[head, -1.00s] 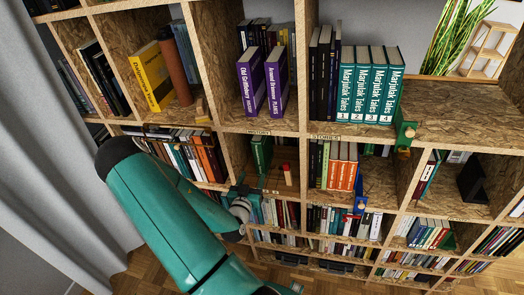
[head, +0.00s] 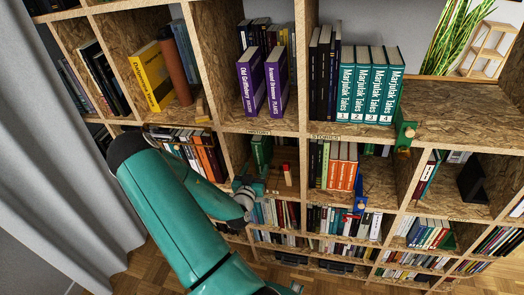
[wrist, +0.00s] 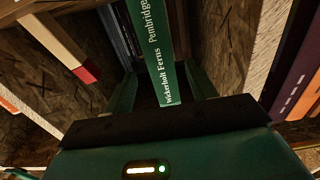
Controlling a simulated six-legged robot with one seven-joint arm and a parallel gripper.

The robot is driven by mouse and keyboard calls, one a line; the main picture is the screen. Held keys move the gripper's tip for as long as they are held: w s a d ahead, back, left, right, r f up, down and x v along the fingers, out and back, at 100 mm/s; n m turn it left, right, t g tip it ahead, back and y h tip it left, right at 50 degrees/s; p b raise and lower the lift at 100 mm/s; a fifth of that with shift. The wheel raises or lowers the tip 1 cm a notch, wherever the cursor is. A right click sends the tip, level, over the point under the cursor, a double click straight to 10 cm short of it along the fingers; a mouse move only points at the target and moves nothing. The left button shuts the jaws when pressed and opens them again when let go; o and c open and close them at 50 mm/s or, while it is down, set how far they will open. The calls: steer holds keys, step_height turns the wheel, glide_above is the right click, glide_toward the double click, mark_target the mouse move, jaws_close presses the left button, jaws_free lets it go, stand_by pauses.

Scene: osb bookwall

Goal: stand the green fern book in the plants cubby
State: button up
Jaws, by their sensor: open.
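The green fern book (head: 261,150) stands at the left of the middle-row cubby under the label strip reading HISTORY, its lower part hidden by my gripper (head: 248,186). In the wrist view the book's green spine (wrist: 160,65), reading Wickerholt Ferns, runs up between the two fingers of my open gripper (wrist: 162,92). Whether the fingers touch the book cannot be told. I see no label reading plants that I can make out.
Purple books (head: 262,82) stand in the cubby above. Orange books (head: 341,168) fill part of the cubby to the right. Wooden dividers (head: 308,170) bound the cubby closely.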

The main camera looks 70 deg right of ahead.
mark_target(259, 160)
steer(key=shift+d, duration=0.15)
steer(key=shift+w+d, duration=0.25)
steer(key=shift+d, duration=1.15)
steer(key=shift+w+d, duration=0.2)
steer(key=shift+d, duration=1.15)
steer(key=c, duration=1.1)
steer(key=shift+s+a, duration=0.2)
steer(key=shift+a, duration=1.35)
steer(key=o, duration=1.2)
